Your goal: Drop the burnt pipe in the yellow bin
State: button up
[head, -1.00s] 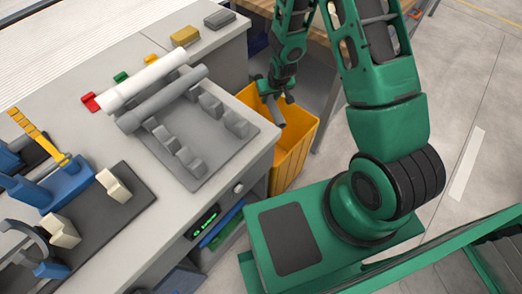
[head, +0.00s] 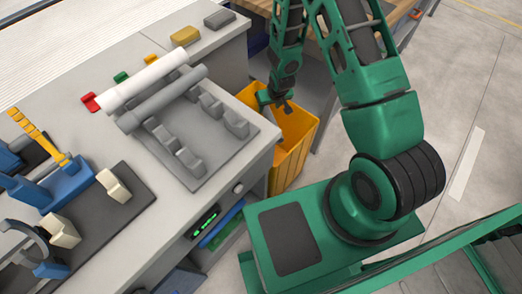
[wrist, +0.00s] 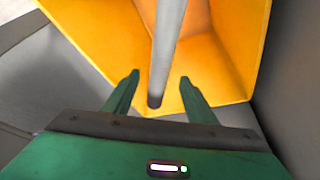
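The burnt pipe (wrist: 167,45) is a pale grey tube with a dark near end, seen in the wrist view inside the yellow bin (wrist: 232,65). My gripper (wrist: 158,88) is open, with a finger on each side of the pipe's near end and a gap to both. I cannot tell whether the pipe rests on the bin's bottom. In the head view my gripper (head: 277,104) is over the yellow bin (head: 290,158), and the pipe cannot be made out there.
A white pipe (head: 145,80) and a grey pipe (head: 165,98) lie on the grey rack (head: 205,160) on the workbench (head: 110,240), left of the bin. A wooden-topped table (head: 395,15) stands behind my arm.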

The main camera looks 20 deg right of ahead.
jog(key=shift+r, duration=0.1)
jog(key=v, duration=1)
jog(key=shift+r, duration=0.2)
jog(key=shift+s, duration=0.15)
dwell(0.3)
